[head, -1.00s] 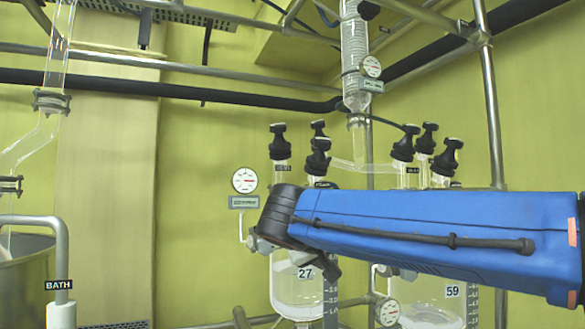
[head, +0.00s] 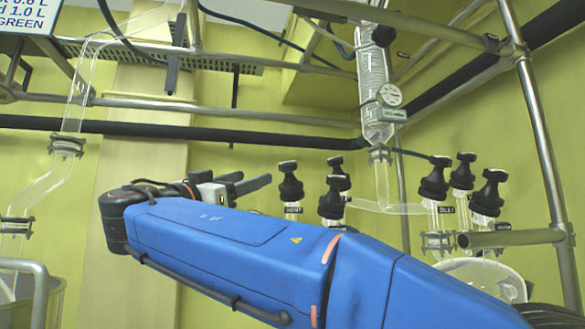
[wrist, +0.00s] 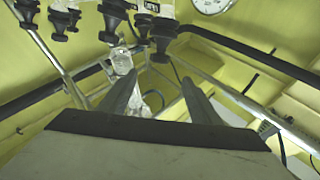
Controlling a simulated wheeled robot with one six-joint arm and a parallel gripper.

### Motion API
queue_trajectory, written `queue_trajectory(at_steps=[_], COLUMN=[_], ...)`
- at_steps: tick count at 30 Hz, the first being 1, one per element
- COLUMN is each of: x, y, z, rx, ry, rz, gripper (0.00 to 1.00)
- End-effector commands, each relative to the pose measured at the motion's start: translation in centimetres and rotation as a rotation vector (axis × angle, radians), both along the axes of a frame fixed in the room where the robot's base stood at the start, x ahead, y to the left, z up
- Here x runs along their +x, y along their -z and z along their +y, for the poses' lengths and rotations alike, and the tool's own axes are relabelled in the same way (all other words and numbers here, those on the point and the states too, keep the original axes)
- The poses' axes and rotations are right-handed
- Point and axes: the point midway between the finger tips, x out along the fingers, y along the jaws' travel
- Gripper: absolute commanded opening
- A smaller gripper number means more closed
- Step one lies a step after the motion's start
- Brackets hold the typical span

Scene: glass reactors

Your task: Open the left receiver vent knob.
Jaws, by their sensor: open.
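Black vent knobs on glass necks stand in two groups in the head view. The left group has a front-left knob (head: 290,180) with a small dark label below it, a lower knob (head: 331,201) and one behind (head: 338,174). Which one is the vent knob I cannot read for sure. My gripper (head: 262,184) is open and empty, its fingers pointing right, just left of the front-left knob in the picture and apart from it. In the wrist view my open fingers (wrist: 160,88) frame empty space; black knobs (wrist: 163,32) hang at the top. My arm hides the left receiver's body.
The right group of knobs (head: 434,177) stands further right, over a round glass vessel (head: 485,276). Metal rails (head: 240,112) and a black pipe (head: 220,133) cross behind. A bath (head: 28,300) stands at lower left.

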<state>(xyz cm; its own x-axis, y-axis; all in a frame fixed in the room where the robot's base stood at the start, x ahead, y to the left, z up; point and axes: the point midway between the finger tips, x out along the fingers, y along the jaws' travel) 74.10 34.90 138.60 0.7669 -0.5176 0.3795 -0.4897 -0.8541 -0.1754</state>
Motion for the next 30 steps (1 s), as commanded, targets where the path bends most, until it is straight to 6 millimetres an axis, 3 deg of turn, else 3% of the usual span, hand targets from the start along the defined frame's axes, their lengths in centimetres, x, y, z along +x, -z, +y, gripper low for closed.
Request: queue_trajectory(at_steps=[21, 30], x=[9.4, 12.3], y=[-4.5, -5.9], z=[-6.5, -8.3], rx=[-0.001, -0.002], ry=[0.003, 0.001], rz=[0.004, 0.005], gripper=[0.57, 0.57])
